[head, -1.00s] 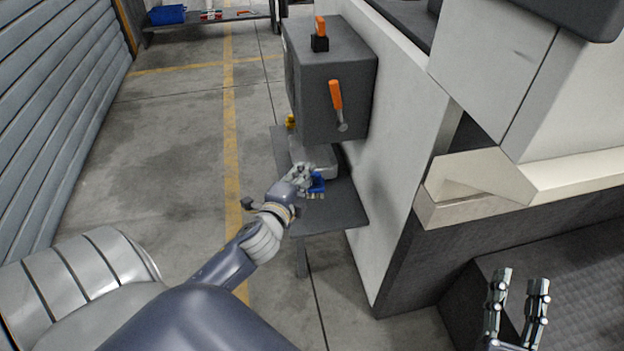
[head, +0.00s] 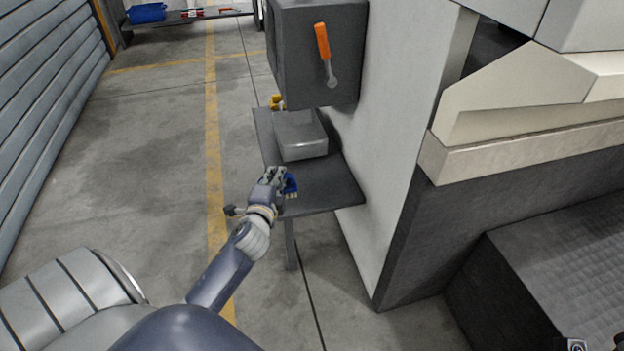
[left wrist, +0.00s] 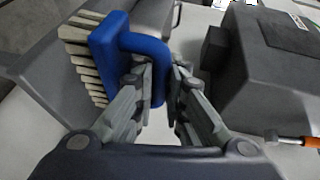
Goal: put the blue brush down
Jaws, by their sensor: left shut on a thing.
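The blue brush (head: 291,186) is in the jaws of my left gripper (head: 281,178), over the near left edge of the small dark shelf (head: 335,190). In the left wrist view, the blue brush (left wrist: 110,48) has pale bristles pointing left. Its looped blue handle is between the fingers of my left gripper (left wrist: 160,75), which are shut on it. I cannot tell whether the brush touches the shelf. Only the fingertips of my right gripper (head: 597,345) show, apart, at the bottom right corner.
A grey tray (head: 303,138) stands on the shelf's far part, with a small yellow thing (head: 277,101) behind. A dark box (head: 315,50) with an orange-handled lever (head: 323,45) is above. A white wall (head: 390,150) bounds the right. The shelf's near part is bare.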

